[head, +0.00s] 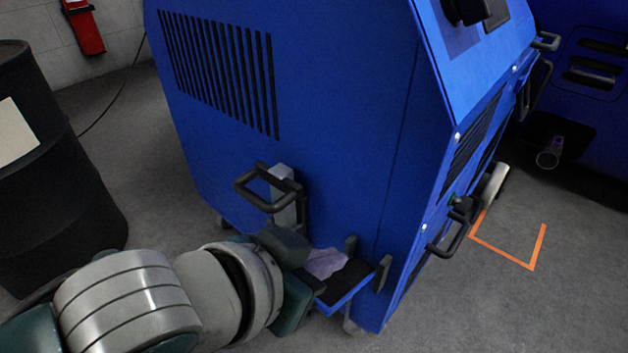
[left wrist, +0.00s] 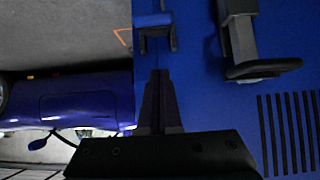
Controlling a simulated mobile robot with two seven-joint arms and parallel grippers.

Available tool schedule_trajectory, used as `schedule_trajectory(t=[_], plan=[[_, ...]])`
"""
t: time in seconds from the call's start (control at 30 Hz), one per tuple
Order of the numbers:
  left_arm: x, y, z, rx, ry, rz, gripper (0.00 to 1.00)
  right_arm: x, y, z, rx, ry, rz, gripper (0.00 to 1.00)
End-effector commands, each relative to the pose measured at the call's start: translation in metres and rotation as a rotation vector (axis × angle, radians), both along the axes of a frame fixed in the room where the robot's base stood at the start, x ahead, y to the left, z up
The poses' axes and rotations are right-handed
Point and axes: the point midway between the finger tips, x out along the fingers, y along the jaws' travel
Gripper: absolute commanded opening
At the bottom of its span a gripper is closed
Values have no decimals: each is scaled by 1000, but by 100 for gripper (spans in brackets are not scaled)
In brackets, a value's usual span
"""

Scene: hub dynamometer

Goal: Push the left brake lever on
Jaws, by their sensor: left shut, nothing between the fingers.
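A black loop handle (head: 256,188) with a grey upright mount (head: 284,196) is on the side of the blue machine (head: 310,70). I cannot tell for sure if it is the left brake lever. In the left wrist view the loop (left wrist: 262,70) and its mount (left wrist: 242,38) are right of my fingers, apart from them. My left gripper (head: 300,248) is just below and right of the handle, by the machine's side, partly hidden by its own hand. In the left wrist view its fingers (left wrist: 158,78) are shut and empty. My right gripper is not in view.
Another black handle (head: 449,240) is on the machine's front. A black drum (head: 60,190) stands at the left. Orange floor tape (head: 508,257) marks open floor at the right.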

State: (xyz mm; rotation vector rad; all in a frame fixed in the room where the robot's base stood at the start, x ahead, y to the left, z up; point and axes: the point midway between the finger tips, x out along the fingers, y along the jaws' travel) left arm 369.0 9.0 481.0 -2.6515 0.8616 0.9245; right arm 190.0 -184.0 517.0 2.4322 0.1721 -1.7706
Motion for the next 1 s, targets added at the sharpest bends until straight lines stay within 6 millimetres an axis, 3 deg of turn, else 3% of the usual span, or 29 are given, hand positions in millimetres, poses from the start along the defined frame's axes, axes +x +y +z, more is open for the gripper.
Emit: schedule_trajectory(t=[0.03,0.27,1.0], plan=[[7,-6,-13,-2,-1,-1,0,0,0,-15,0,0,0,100],[-7,5,-38,1,3,-1,0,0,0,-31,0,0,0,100],[-13,9,-47,-24,-31,1,0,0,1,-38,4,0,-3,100]])
